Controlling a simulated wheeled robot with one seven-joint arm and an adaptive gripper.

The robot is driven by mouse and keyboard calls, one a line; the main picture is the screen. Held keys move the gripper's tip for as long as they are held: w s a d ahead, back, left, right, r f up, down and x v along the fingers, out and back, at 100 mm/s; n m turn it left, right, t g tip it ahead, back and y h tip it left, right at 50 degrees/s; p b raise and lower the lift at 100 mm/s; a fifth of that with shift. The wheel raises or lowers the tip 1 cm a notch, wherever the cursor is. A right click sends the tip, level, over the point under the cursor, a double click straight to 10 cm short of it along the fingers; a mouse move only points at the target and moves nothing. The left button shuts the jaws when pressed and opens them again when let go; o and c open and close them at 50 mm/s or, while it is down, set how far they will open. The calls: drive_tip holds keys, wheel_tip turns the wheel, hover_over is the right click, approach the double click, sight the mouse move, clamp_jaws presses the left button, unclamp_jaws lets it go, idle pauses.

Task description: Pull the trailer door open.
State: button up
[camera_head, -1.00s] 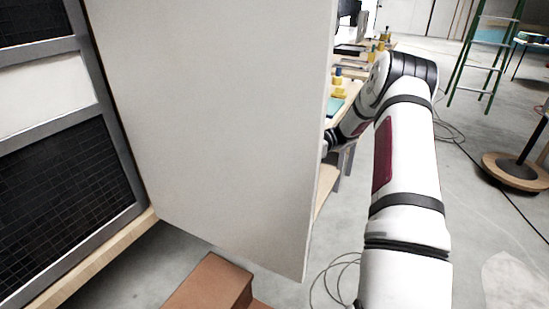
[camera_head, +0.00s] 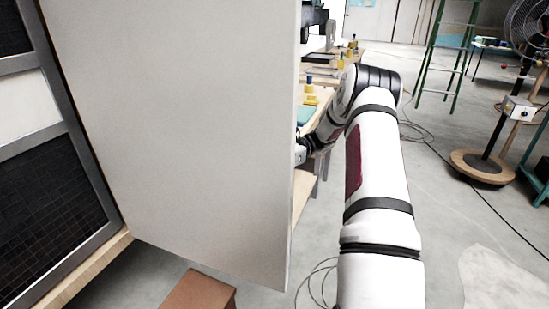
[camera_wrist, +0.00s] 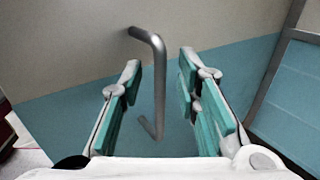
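The trailer door (camera_head: 175,130) is a plain pale panel standing ajar, out from the dark-panelled trailer side at left in the head view. My gripper (camera_head: 303,152) is at the door's far side, mostly hidden behind its right edge. In the wrist view, the door's outer face is beige above and teal below (camera_wrist: 75,115). A bent grey metal handle (camera_wrist: 159,85) stands out from it. My gripper (camera_wrist: 158,72) is open, with one teal-padded finger on each side of the handle's bar. Gaps show between the bar and both fingers.
A brown box-like step (camera_head: 200,290) lies on the floor below the door. A workbench (camera_head: 318,90) with small yellow and blue items is beyond my arm. A green ladder (camera_head: 447,50) and a fan stand (camera_head: 482,165) are at right. Cables cross the otherwise open floor.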

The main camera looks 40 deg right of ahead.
drive_tip(key=d, duration=1)
drive_tip(key=shift+s, duration=0.35)
